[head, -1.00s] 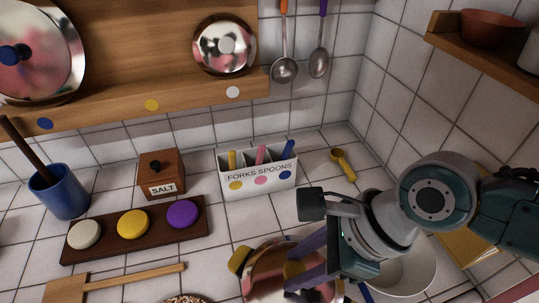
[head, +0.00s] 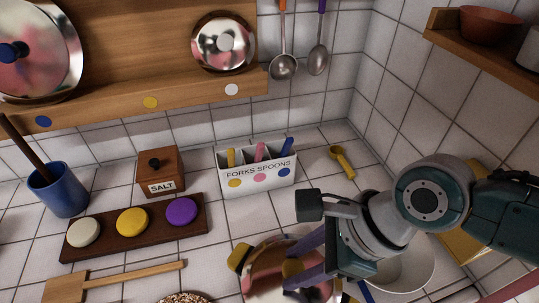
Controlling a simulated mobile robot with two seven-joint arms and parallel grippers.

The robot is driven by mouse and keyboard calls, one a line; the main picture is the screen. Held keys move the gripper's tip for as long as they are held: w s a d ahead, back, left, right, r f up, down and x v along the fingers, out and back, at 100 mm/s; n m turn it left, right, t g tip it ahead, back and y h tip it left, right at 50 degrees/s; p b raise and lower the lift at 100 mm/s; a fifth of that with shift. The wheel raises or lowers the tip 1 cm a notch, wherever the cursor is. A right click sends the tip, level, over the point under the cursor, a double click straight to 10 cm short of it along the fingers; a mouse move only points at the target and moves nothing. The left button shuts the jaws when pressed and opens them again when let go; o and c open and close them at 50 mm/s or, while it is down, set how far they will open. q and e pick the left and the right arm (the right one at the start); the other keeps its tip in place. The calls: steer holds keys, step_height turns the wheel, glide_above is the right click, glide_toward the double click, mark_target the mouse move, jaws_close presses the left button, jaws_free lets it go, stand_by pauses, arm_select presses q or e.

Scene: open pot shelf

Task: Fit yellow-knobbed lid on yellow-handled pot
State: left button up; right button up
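The yellow-handled pot shows at the bottom centre of the head view, with one yellow handle (head: 239,257) sticking out to the left. The shiny lid (head: 265,275) with the yellow knob (head: 291,268) is over the pot and reflects pink. My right gripper (head: 297,268) comes in from the right, with its dark purple fingers on either side of the knob, and looks shut on it. The fingers and wrist hide the right side of the lid and pot. I cannot tell whether the lid rests on the rim or is just above it. My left gripper is out of view.
A white bowl (head: 415,268) is close to the right of my wrist. The forks and spoons holder (head: 258,180), a salt box (head: 161,172) and a yellow scoop (head: 342,160) stand behind. A tray with coloured discs (head: 75,252) and a wooden spatula (head: 125,275) lie left.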

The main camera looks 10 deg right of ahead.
steer(key=o, duration=0.5)
steer(key=p+v, duration=0.2)
steer(key=v, duration=0.7)
steer(key=shift+d+r, duration=0.15)
steer(key=shift+r, duration=0.2)
steer(key=shift+s, duration=0.15)
